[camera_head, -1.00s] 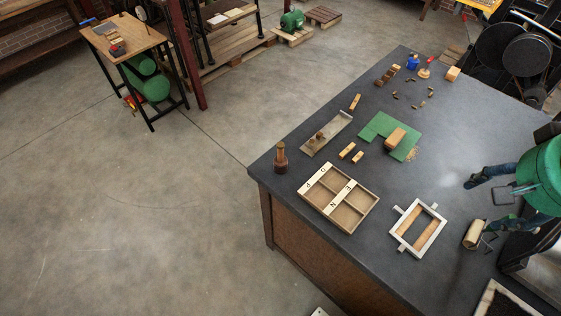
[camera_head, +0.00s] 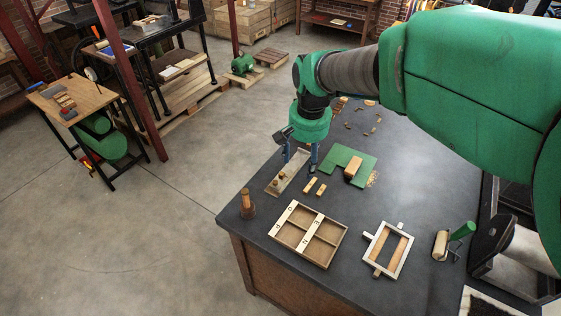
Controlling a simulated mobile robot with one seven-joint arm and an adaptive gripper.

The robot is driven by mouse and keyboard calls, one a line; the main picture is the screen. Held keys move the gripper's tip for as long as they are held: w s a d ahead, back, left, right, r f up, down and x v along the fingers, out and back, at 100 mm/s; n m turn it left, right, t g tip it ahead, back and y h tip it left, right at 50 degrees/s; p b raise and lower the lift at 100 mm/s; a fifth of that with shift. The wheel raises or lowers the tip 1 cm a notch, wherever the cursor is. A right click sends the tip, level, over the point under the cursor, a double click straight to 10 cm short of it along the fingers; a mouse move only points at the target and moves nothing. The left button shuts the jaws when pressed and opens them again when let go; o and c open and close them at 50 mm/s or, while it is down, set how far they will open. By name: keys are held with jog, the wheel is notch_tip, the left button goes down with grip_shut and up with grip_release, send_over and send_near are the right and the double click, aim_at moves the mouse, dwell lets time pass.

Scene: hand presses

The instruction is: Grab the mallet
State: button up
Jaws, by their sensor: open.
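A brown wooden piece, narrow above and wider at its dark base, stands upright at the left corner of the dark table; it looks like the mallet (camera_head: 247,205), though I cannot be sure. My gripper (camera_head: 300,163) points down over the far part of a narrow metal tray (camera_head: 274,190), to the right of and beyond the mallet. Its two blue fingers are apart, with nothing seen between them. Small brown pieces (camera_head: 280,177) lie in the tray, partly hidden by my gripper. The gap between my fingertips and the tray is hard to judge.
A sectioned wooden case (camera_head: 326,253) lies right of the mallet. Two small wood blocks (camera_head: 315,187), a green mat (camera_head: 340,160) with a block on it, a pale frame (camera_head: 368,262) and a roller (camera_head: 441,244) share the table. My arm hides its far right.

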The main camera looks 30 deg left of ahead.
jog(key=n+g+h+p, duration=0.1)
send_over(247, 203)
jog(key=a, duration=0.1)
jog(key=f, duration=1.2)
jog(key=shift+w+a, duration=0.15)
jog(key=shift+w, duration=0.1)
jog(key=shift+f, duration=0.1)
jog(key=shift+f, duration=4.2)
jog(key=shift+w+d+f+b, duration=0.1)
jog(key=shift+f+b, duration=0.15)
jog(key=shift+f, duration=1.05)
jog(key=shift+w+d+f+b, duration=0.1)
jog(key=shift+f+b, duration=0.1)
jog(key=shift+f, duration=1.1)
jog(key=shift+c, duration=0.5)
